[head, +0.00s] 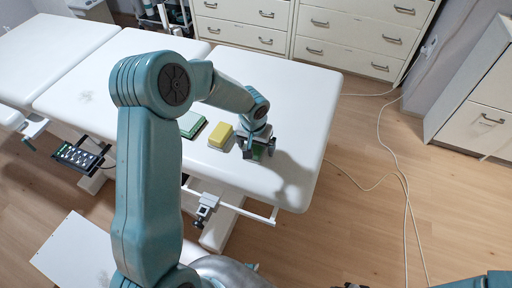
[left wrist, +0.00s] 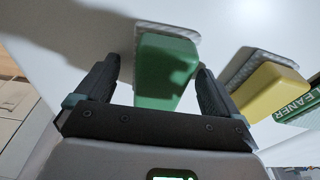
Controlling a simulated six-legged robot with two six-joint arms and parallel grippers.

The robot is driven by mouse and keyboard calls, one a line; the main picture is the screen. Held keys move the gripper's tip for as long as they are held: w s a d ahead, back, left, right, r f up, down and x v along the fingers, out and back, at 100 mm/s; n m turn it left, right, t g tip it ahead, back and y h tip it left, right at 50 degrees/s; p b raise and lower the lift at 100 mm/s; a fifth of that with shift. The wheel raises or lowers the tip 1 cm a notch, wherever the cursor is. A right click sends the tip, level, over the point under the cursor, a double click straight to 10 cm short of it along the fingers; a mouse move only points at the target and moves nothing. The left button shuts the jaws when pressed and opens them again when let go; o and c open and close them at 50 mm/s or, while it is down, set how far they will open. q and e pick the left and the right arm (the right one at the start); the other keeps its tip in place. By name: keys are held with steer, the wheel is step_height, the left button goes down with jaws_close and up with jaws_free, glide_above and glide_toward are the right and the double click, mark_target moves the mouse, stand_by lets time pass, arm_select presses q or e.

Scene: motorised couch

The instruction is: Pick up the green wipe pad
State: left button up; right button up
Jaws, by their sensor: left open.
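The green wipe pad (left wrist: 163,75) is a green block with a pale grey textured layer along its far edge. It lies on the white couch top. My left gripper (left wrist: 157,66) is open, with one finger on each side of the pad in the left wrist view. A gap shows at the left finger; the right finger is close to the pad, and I cannot tell if it touches. In the head view my left gripper (head: 258,150) is over the pad, and only a bit of green (head: 258,151) shows beneath it. My right gripper does not show clearly.
A yellow pad (head: 220,135) lies just left of the gripper; it also shows in the left wrist view (left wrist: 270,92). A green box (head: 191,124) marked "CLEANER" lies beyond it. The couch top (head: 290,90) is clear behind and right. White drawers (head: 345,40) stand behind.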

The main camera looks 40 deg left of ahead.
arm_select(q)
steer(key=shift+c, duration=0.4)
steer(key=c, duration=1.1)
steer(key=shift+o, duration=0.2)
steer(key=shift+r+p, duration=0.4)
steer(key=shift+p, duration=0.35)
step_height(320, 180, up, 20)
steer(key=shift+f, duration=0.15)
